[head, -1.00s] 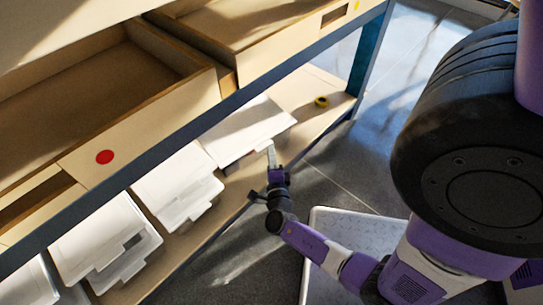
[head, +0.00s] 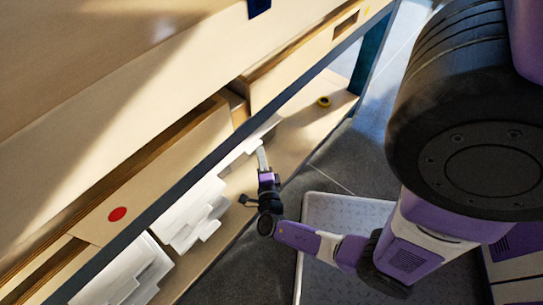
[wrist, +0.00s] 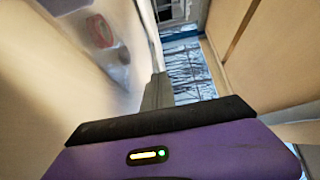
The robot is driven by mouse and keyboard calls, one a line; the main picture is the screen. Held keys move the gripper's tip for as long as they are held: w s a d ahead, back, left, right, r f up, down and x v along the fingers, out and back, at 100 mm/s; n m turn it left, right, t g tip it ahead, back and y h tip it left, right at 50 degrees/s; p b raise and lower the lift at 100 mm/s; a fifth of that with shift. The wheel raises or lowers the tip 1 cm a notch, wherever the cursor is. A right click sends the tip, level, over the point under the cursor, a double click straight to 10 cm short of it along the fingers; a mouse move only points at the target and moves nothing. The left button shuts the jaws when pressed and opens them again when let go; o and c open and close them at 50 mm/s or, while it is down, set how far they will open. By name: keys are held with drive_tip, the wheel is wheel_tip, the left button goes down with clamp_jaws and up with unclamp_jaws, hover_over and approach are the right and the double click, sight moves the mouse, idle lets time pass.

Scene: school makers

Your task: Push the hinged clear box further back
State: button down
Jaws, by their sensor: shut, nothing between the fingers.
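Several pale, see-through boxes with stepped front edges sit on the lower shelf. The one nearest my gripper (head: 243,154) is mostly hidden under the blue shelf beam, with only its front strip showing in the head view. My gripper (head: 262,150) is shut and empty, its narrow pale fingers pointing toward the shelf at that box's front right end. Whether they touch it is too small to tell. In the wrist view the shut fingers (wrist: 158,92) show beyond the black and purple gripper body.
Two other pale boxes (head: 190,215) (head: 125,272) stand farther left on the lower shelf (head: 312,121). Wooden drawers, one with a red dot (head: 117,214), and the blue beam (head: 215,154) are above.

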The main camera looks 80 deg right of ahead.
drive_tip(key=w+d, duration=0.1)
drive_tip(key=w, duration=0.1)
drive_tip(key=w+d, duration=0.1)
drive_tip(key=w, duration=0.2)
drive_tip(key=w+d, duration=0.2)
drive_tip(key=w, duration=0.1)
drive_tip(key=shift+w, duration=0.15)
drive_tip(key=shift+a, duration=0.1)
